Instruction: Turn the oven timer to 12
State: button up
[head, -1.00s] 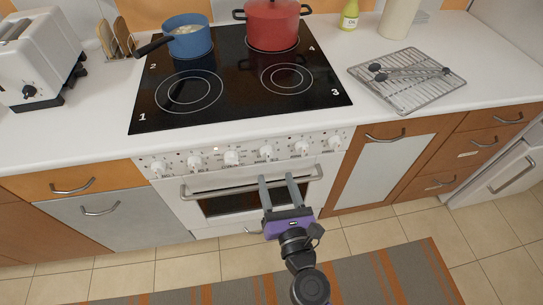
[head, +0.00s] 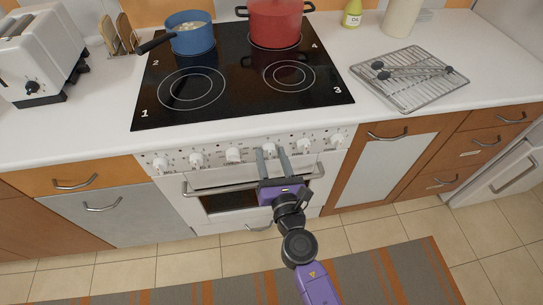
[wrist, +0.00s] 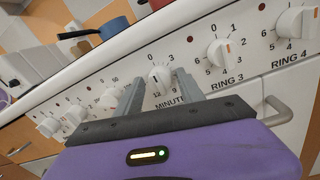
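The oven timer is a white knob (wrist: 160,78) above the partly hidden word MINUTE, with a 0, 3 and 12 printed around it. In the head view it is the fourth knob (head: 268,149) from the left on the oven panel. My gripper (head: 270,151) is open in front of the panel, with its two grey fingers reaching up to this knob. In the wrist view my gripper (wrist: 160,82) has one fingertip on each side of the timer knob, with visible gaps. The knob's pointer setting is too small to read.
The RING 3 knob (wrist: 222,53) is close to the right of the timer, and the RING 4 knob (wrist: 296,22) is farther right. The oven door handle (head: 205,190) runs below the panel, under my fingers. The black cooktop (head: 225,110) is above.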

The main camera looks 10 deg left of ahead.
grip_shut()
